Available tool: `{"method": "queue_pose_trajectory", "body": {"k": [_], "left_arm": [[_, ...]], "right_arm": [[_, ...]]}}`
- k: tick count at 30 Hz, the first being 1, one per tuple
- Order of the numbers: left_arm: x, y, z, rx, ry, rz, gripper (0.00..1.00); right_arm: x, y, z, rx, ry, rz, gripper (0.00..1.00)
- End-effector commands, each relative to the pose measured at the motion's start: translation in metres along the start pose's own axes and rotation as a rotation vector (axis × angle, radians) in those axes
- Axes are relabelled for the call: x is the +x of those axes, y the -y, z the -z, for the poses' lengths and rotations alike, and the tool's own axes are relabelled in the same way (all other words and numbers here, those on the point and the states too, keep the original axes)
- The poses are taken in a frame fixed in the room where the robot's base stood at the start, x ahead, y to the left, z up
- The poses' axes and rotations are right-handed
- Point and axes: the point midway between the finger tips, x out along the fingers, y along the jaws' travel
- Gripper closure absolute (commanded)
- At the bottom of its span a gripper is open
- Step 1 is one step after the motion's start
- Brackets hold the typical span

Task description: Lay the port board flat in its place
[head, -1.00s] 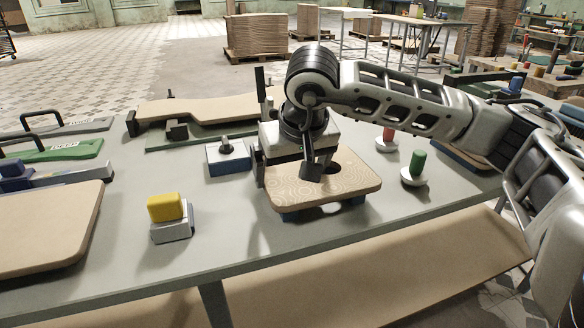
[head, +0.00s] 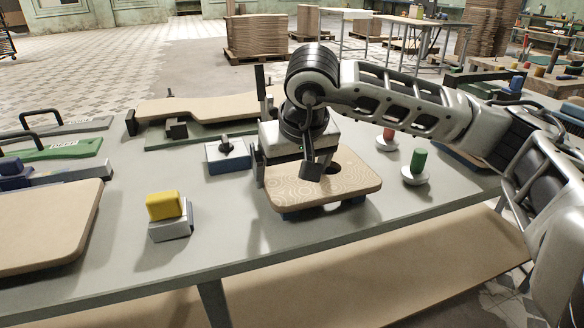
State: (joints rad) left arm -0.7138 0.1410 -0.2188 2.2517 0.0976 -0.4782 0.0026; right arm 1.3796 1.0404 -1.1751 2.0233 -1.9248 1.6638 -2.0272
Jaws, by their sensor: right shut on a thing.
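A light wooden board (head: 345,190) with rounded corners, a ring-like grain and a dark round hole lies roughly level near the middle of the grey table, over blue supports (head: 290,214); I take it to be the port board. My right gripper (head: 286,176) comes down over its left part and is shut on it, with one finger at the left edge and the other over the top face. The gripper and wrist hide the board's back left part. I cannot tell whether the board rests fully on the supports. My left gripper is out of view.
A yellow block on a grey base (head: 169,230) and a blue block with a black knob (head: 228,158) stand left of the board. A green-handled tool (head: 416,168) and a red-handled one (head: 386,139) stand right. A long curved board (head: 200,107) lies behind; another board (head: 45,225) is at left.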

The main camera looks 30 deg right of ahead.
Motion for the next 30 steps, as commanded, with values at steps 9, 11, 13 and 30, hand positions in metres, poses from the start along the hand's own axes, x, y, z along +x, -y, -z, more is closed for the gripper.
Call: {"method": "queue_pose_trajectory", "body": {"k": [9,11,13,30], "left_arm": [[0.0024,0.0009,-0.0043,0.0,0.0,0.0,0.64],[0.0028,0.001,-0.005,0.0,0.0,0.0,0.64],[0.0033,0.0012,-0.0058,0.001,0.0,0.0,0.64],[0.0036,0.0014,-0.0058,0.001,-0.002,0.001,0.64]], "right_arm": [[0.0048,0.0002,-0.0018,0.0,-0.001,0.0,0.34],[0.0057,0.0002,-0.0022,0.0,-0.001,0.0,0.34],[0.0066,0.0002,-0.0026,0.0,-0.001,0.001,0.34],[0.0087,0.0002,0.0015,0.0,-0.002,0.001,0.34]]}}
